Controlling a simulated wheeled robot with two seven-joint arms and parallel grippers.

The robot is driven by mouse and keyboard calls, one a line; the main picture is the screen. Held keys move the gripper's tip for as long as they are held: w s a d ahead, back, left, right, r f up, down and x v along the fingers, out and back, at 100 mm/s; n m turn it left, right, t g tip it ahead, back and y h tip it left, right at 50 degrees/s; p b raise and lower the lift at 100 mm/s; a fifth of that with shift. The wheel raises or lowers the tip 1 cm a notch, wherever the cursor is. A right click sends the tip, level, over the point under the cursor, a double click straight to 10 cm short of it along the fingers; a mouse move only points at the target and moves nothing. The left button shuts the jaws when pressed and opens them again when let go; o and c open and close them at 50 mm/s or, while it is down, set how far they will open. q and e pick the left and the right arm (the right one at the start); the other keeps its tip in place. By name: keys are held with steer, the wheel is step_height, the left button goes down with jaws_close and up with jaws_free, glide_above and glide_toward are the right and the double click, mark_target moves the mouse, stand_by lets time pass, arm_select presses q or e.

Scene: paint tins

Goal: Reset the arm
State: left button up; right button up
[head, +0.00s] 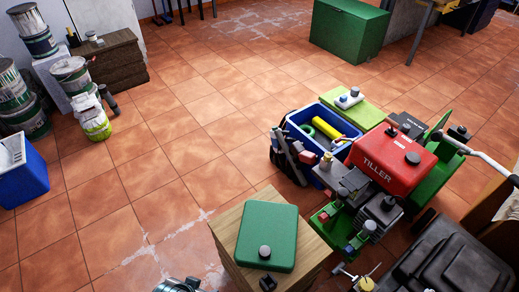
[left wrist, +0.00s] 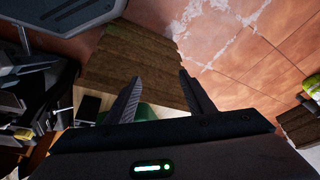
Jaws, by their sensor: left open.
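My left gripper (left wrist: 160,76) shows in the left wrist view with its two dark fingers spread apart and nothing between them. Beyond the fingers is a wooden cabinet (left wrist: 150,45), and a bit of green shows low behind the gripper body. In the head view I cannot make out my left gripper; a small metallic part at the bottom edge is cut off and unclear. The wooden cabinet (head: 228,244) stands at the bottom centre there, with a green flat container (head: 268,228) with a dark cap on its top. My right gripper is not in view.
A red tiller (head: 396,160) and a blue crate (head: 303,121) of tools stand at the right. Paint tins (head: 72,74) and a blue bin (head: 28,180) line the left. A green chest (head: 345,30) is at the back. The tiled floor in the middle is clear.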

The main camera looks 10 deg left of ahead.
arm_select(q)
steer(key=d+f+t, duration=0.1)
steer(key=f, duration=1.1)
steer(key=s+d+f+h, duration=0.1)
steer(key=d+f, duration=0.1)
steer(key=f, duration=1)
steer(key=shift+s+t, duration=0.3)
steer(key=shift+t, duration=0.1)
